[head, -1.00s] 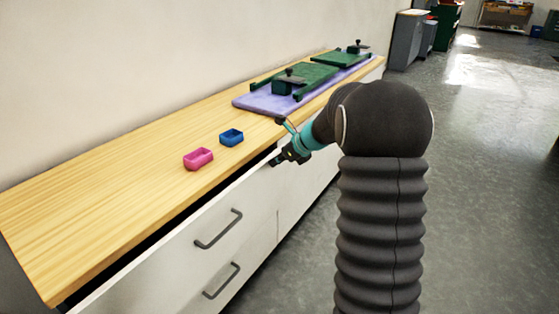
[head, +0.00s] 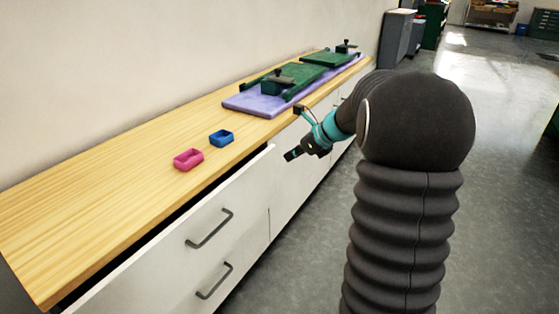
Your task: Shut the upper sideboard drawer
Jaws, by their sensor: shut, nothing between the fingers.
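The upper sideboard drawer (head: 162,243) has a white front with a dark bar handle (head: 209,229). It stands slightly open, with a dark gap between its top edge and the wooden top. My gripper (head: 290,156) is shut and empty. In the picture it is just right of the drawer's far upper corner, in front of the neighbouring white panels, and appears apart from the drawer. The drawer's inside is mostly hidden by its front.
The wooden sideboard top (head: 110,170) holds a pink tray (head: 188,159), a blue tray (head: 221,138), and a purple mat (head: 252,103) with green devices (head: 290,78). A lower drawer handle (head: 214,281) shows below. Grey floor (head: 505,170) is open at right.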

